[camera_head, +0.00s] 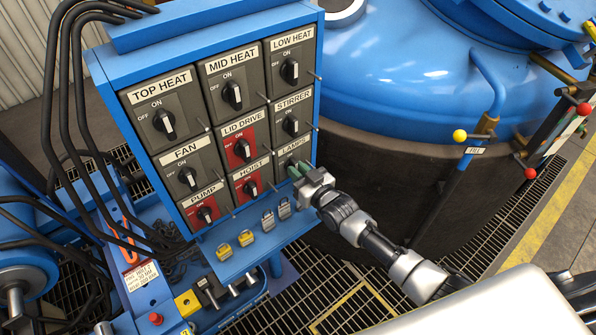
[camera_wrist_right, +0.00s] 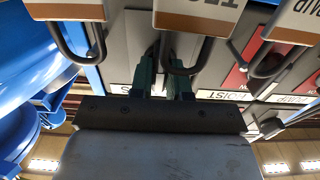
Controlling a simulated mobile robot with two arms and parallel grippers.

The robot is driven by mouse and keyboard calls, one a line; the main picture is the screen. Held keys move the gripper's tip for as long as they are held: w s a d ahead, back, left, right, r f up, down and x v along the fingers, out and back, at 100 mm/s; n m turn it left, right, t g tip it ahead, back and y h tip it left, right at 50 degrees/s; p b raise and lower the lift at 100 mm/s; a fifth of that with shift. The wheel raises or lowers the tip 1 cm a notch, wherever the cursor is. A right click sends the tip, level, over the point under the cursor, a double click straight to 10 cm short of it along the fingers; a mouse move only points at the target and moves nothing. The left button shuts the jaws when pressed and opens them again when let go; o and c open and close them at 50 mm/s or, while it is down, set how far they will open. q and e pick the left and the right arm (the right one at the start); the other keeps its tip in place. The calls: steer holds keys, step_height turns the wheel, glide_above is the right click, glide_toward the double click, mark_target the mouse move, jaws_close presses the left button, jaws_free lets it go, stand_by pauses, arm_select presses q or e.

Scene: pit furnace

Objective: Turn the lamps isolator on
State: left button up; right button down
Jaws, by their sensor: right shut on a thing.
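The lamps isolator (camera_head: 291,149) is the grey cell in the right column of the blue switch panel, below the stirrer cell. Its label is partly covered by my right gripper (camera_head: 297,171), which reaches in from the right. The green fingers are at the cell's front and are shut on the lamps knob. The knob is mostly hidden behind them, so its position cannot be read. In the right wrist view the green fingers (camera_wrist_right: 163,80) point at the grey panel face, with a hoist label (camera_wrist_right: 225,95) to the right. My left gripper is not in view.
Stirrer (camera_head: 291,124) and hoist (camera_head: 251,187) switches sit close around the lamps cell. Thin rods stick out beside cells. A blue furnace vessel (camera_head: 400,80) stands behind to the right.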

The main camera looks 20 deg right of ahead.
steer(key=shift+f, duration=0.1)
stand_by(0.3)
steer(key=c, duration=1.4)
jaws_free()
steer(key=shift+o, duration=0.2)
steer(key=v, duration=1.1)
steer(key=shift+b, duration=0.35)
steer(key=s+d+f+m+g+h, duration=0.1)
steer(key=s+d+f+g+h, duration=0.15)
steer(key=s+f, duration=0.65)
steer(key=s+d+f+m+g+h, duration=0.15)
steer(key=f+g, duration=0.25)
steer(key=f, duration=1.2)
steer(key=s+f+g+h, duration=0.1)
steer(key=s+f+g, duration=0.3)
steer(key=s+f, duration=0.4)
steer(key=s+a+f+g+h, duration=0.1)
steer(key=s+f+g, duration=0.4)
steer(key=s, duration=1.8)
step_height(320, 180, down, 3)
steer(key=shift+a+f+n, duration=0.1)
steer(key=shift+a+n, duration=0.25)
steer(key=shift+n, duration=0.1)
